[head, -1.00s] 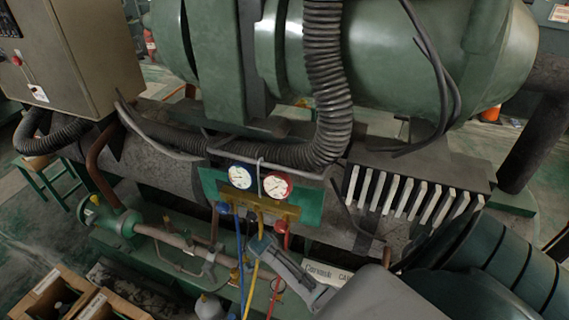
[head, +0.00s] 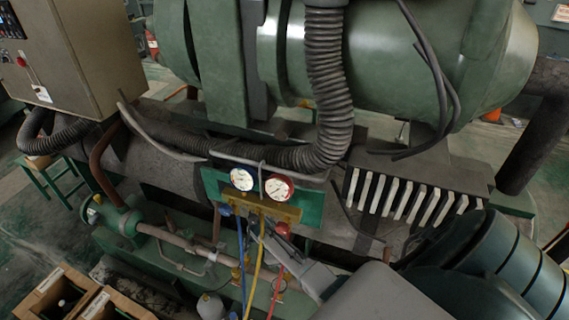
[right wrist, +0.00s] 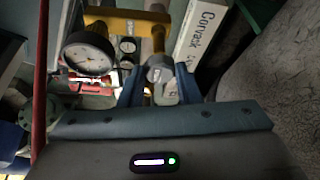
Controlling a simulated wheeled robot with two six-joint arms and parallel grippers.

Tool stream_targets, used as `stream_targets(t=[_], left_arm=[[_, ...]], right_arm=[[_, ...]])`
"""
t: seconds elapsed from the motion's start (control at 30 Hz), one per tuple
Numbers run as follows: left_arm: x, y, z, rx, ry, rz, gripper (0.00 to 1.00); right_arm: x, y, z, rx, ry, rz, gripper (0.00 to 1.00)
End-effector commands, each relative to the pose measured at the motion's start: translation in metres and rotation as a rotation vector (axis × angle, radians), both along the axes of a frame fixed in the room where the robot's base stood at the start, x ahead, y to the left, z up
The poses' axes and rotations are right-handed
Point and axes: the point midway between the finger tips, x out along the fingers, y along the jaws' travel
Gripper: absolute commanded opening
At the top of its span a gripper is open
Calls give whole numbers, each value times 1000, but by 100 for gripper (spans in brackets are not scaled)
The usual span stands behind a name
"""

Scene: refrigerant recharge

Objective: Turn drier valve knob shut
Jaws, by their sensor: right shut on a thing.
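My right gripper (head: 262,232) reaches in from the lower right, in front of the gauge manifold. In the right wrist view its two blue-grey fingers (right wrist: 160,90) are shut on a small grey round piece (right wrist: 160,70). I cannot tell whether this piece is the drier valve knob. A green pipe fitting (head: 122,222) with a pipe running right from it is at the left in the head view. The brass manifold (head: 262,206) carries a blue knob (head: 224,209) and a red knob (head: 282,229). My left gripper is out of view.
Two gauges, a blue-rimmed one (head: 242,178) and a red-rimmed one (head: 279,187), sit above the manifold. Blue, yellow (head: 257,275) and red hoses hang below it. Open cartons (head: 52,292) stand lower left. A lettered white box (right wrist: 201,32) is close to the right finger.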

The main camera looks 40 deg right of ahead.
Motion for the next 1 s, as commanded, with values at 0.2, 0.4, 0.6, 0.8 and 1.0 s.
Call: stream_targets(t=[0.2, 0.4, 0.6, 0.8, 1.0], left_arm=[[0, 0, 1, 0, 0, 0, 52], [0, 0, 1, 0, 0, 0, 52], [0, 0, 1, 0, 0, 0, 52], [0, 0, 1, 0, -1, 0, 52], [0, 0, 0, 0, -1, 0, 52]], right_arm=[[0, 0, 0, 1, 1, -24, 7], [0, 0, 0, 0, 0, -25, 7], [0, 0, 0, 0, 0, -25, 42], [0, 0, 0, 0, 0, -24, 52], [2, 1, 3, 0, -1, -23, 52]])
